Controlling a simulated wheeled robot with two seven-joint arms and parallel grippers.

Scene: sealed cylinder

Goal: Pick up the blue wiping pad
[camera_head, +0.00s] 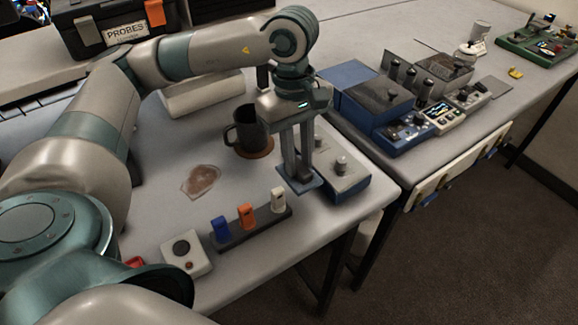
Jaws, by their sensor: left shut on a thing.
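The blue wiping pad (309,184) is a flat blue piece at the tips of my left gripper (297,172). The gripper points straight down, and its two fingers are shut on the pad. The fingers hide the middle of the pad. The pad is between the dark rack and the grey box with knobs; I cannot tell whether it touches the table. My right gripper is not in view.
A brownish spill (201,181) lies on the table left of the gripper. A dark mug (246,131) stands behind it. A rack (256,227) with blue, orange and white pieces is in front, and a grey box with knobs (342,172) is to the right.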

